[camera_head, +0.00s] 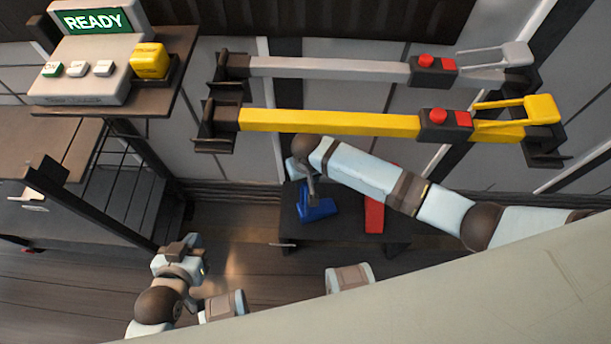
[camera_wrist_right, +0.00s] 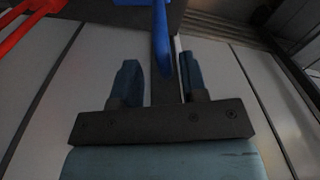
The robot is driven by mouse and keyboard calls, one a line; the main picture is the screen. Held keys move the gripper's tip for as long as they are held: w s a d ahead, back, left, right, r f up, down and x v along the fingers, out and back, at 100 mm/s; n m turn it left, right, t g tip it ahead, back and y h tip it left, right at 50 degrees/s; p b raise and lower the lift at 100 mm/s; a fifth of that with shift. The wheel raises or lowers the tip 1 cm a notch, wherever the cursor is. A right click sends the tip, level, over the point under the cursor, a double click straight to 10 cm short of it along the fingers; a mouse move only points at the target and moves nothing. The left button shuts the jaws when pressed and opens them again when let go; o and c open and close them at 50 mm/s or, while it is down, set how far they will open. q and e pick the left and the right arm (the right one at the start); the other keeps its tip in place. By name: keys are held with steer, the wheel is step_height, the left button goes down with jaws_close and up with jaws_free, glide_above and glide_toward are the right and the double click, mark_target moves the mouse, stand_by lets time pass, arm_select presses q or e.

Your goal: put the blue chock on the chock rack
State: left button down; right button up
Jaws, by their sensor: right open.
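The blue chock (camera_head: 318,209) lies on a low dark stand (camera_head: 345,232), which may be the chock rack, in the head view. My right gripper (camera_head: 312,196) is right above the chock, partly hidden by its own wrist. In the right wrist view, my right gripper (camera_wrist_right: 160,62) is open, and a narrow upright blue part of the chock (camera_wrist_right: 161,30) reaches between its fingers. I cannot tell whether the fingers touch it. My left gripper (camera_head: 184,248) is at the lower left, away from the chock; its jaws are unclear.
A red chock (camera_head: 374,215) lies on the stand right of the blue one; red also shows in the wrist view. Yellow (camera_head: 330,122) and grey (camera_head: 330,68) bars hang on the wall above. A control box (camera_head: 85,75) and dark shelving (camera_head: 110,190) stand at left.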

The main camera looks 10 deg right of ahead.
step_height(320, 180, up, 8)
steer(key=p, duration=0.2)
steer(key=s+a+r+n+t+y, duration=0.1)
steer(key=s+a+r+t+y, duration=0.1)
steer(key=s+t+y, duration=0.45)
arm_select(q)
steer(key=shift+r, duration=0.55)
arm_select(e)
steer(key=s+d+r+t+h, duration=0.2)
steer(key=s+d+t+h, duration=0.1)
steer(key=s+d, duration=0.6)
steer(key=shift+d+r+t, duration=0.25)
steer(key=shift+d+t, duration=0.3)
steer(key=shift+d, duration=0.2)
steer(key=shift+w, duration=0.1)
arm_select(q)
step_height(320, 180, up, 15)
steer(key=s+a+p, duration=0.1)
steer(key=p, duration=1.8)
steer(key=shift+a+p, duration=0.25)
steer(key=shift+p, duration=0.05)
arm_select(e)
step_height(320, 180, up, 15)
steer(key=s+d, duration=0.1)
steer(key=shift+d+n+h, duration=0.15)
steer(key=shift+n+h, duration=0.2)
steer(key=shift+n, duration=0.05)
